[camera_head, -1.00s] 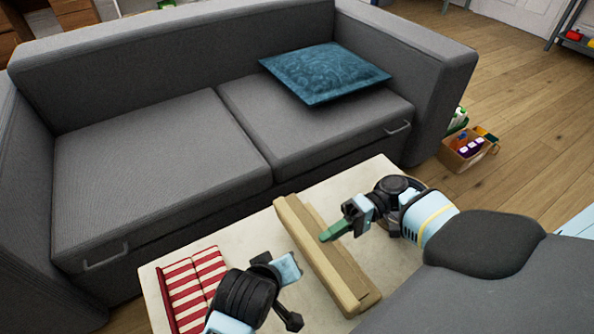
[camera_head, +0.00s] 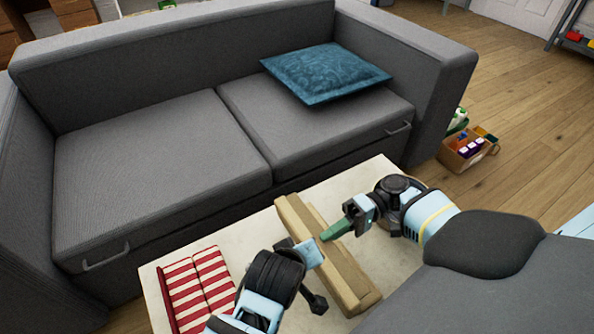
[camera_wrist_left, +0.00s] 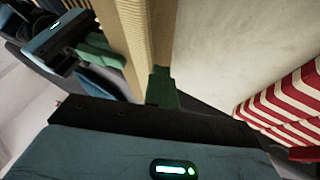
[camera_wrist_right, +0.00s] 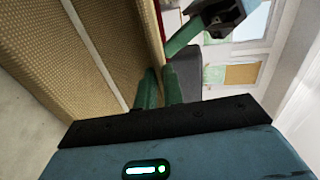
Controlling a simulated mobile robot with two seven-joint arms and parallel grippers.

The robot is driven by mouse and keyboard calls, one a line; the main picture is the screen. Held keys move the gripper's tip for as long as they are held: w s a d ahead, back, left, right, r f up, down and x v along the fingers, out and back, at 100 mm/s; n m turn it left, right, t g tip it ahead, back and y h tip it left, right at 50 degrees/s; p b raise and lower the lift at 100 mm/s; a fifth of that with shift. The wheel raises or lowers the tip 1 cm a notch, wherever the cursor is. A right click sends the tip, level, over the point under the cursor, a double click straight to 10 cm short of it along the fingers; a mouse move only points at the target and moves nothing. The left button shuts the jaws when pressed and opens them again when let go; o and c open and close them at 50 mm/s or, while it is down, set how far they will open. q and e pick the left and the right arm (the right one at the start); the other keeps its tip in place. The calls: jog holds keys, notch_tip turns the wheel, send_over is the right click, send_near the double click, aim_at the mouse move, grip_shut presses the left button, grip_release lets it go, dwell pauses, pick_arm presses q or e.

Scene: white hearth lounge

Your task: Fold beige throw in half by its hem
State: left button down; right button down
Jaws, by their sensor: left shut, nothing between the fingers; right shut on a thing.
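The beige throw (camera_head: 290,215) lies as a long, narrow, layered strip across the pale table top. It also shows in the left wrist view (camera_wrist_left: 122,25) and the right wrist view (camera_wrist_right: 80,55). My right gripper (camera_head: 330,234) is shut on the throw at its right side; its green fingers show in the right wrist view (camera_wrist_right: 158,88). My left gripper (camera_head: 312,257) is shut and empty, close by the throw's left side. Its green fingertip (camera_wrist_left: 161,86) appears close against the throw's edge, but I cannot tell whether it touches. The left fingertips are mostly hidden in the head view.
A red-and-white striped folded cloth (camera_head: 197,285) lies on the table's left part. The grey sofa (camera_head: 150,170) stands close behind the table (camera_head: 236,238), with a blue cushion (camera_head: 325,72) on it. A box of items (camera_head: 467,150) sits on the floor at right.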

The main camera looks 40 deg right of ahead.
pick_arm(q)
jog(key=shift+s+d+r, duration=0.15)
jog(key=shift+d+r, duration=0.05)
jog(key=shift+d, duration=0.2)
pick_arm(e)
jog(key=shift+s+a+f, duration=0.2)
jog(key=shift+s+f, duration=0.1)
jog(key=shift+f, duration=0.25)
jog(key=c, duration=2)
grip_release()
jog(key=o, duration=0.5)
pick_arm(q)
jog(key=shift+d, duration=0.2)
pick_arm(e)
jog(key=shift+w, duration=0.1)
jog(key=shift+r, duration=0.15)
pick_arm(q)
jog(key=shift+a+f, duration=0.15)
jog(key=shift+a, duration=0.15)
pick_arm(e)
jog(key=v, duration=1.2)
jog(key=shift+w+d, duration=0.15)
jog(key=shift+d, duration=0.1)
